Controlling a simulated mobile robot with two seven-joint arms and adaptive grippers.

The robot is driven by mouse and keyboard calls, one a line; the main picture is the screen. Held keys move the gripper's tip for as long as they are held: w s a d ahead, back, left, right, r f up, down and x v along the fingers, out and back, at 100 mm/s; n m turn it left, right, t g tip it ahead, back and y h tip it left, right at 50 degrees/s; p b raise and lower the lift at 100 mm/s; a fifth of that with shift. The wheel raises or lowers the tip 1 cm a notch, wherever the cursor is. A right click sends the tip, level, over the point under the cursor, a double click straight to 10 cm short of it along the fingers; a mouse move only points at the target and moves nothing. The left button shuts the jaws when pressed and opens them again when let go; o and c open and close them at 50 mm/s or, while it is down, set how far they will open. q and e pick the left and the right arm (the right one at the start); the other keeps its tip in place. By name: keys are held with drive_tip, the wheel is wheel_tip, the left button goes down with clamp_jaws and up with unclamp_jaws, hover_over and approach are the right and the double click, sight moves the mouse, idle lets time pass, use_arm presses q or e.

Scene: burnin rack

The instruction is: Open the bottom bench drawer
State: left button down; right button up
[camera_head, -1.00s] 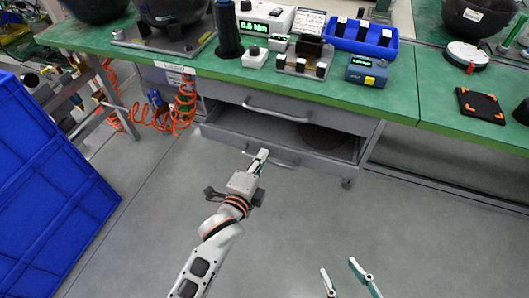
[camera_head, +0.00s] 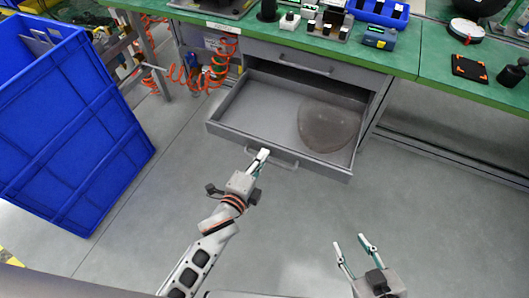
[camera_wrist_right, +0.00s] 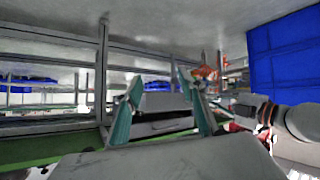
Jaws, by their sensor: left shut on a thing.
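The bottom bench drawer (camera_head: 255,112) is pulled well out from under the green workbench in the head view. A round, flat grey-brown thing (camera_head: 328,125) lies inside it. The drawer's handle (camera_head: 285,162) is on its front face. My left gripper (camera_head: 260,158) is shut on the left part of that handle; its fingertips partly hide the handle there. My right gripper (camera_head: 356,244) is open and empty, over the floor in front of the drawer. Its two fingers also show in the right wrist view (camera_wrist_right: 165,112), with the drawer unit beyond them.
The upper drawer (camera_head: 290,58) is shut above the open one. A large blue crate (camera_head: 65,120) stands at the left. Orange coiled hoses (camera_head: 222,62) hang beside the bench's left side. The grey floor (camera_head: 300,215) in front is clear.

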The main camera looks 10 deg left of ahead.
use_arm(q)
drive_tip(key=shift+s+a, duration=0.15)
drive_tip(key=shift+s, duration=0.4)
use_arm(e)
drive_tip(key=shift+s+f, duration=0.25)
drive_tip(key=shift+s, duration=0.35)
use_arm(q)
drive_tip(key=c, duration=2.5)
unclamp_jaws()
use_arm(e)
drive_tip(key=shift+w+r, duration=0.1)
use_arm(q)
drive_tip(key=v, duration=1.2)
use_arm(e)
drive_tip(key=shift+w+r, duration=0.1)
drive_tip(key=shift+r, duration=0.1)
